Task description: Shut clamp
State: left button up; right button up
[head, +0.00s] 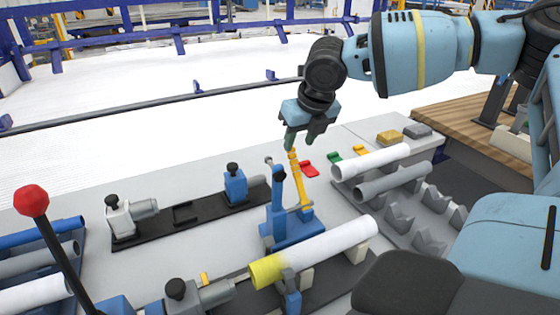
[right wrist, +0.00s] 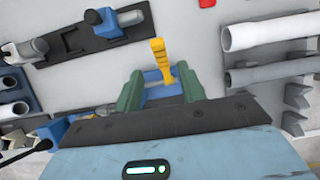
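The clamp (head: 290,232) is a blue fixture on the grey table with a yellow handle (head: 301,185) standing nearly upright. Beside the handle is a blue upright post (head: 278,205). My right gripper (head: 301,142) points down at the handle's top end. In the right wrist view its two green fingers (right wrist: 160,84) are apart. The yellow handle (right wrist: 161,58) shows between and beyond them; I cannot tell whether they touch it. A white pipe with a yellow end (head: 325,250) lies on supports in front of the clamp. My left gripper is not in view.
Grey and white pipes (head: 375,160) lie on a rack at right. A black rail (head: 182,215) with end fittings lies left of the clamp. A red-knobbed lever (head: 32,200) stands at far left. Red (head: 309,169) and green (head: 333,158) pieces lie near the handle.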

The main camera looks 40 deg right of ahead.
aim_at(294, 158)
jog(key=b+x, duration=0.1)
jog(key=x, duration=0.5)
jog(key=shift+s, duration=0.15)
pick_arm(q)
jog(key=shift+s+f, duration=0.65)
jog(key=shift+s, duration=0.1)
pick_arm(e)
jog(key=shift+x, duration=0.85)
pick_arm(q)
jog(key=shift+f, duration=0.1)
pick_arm(e)
grip_shut()
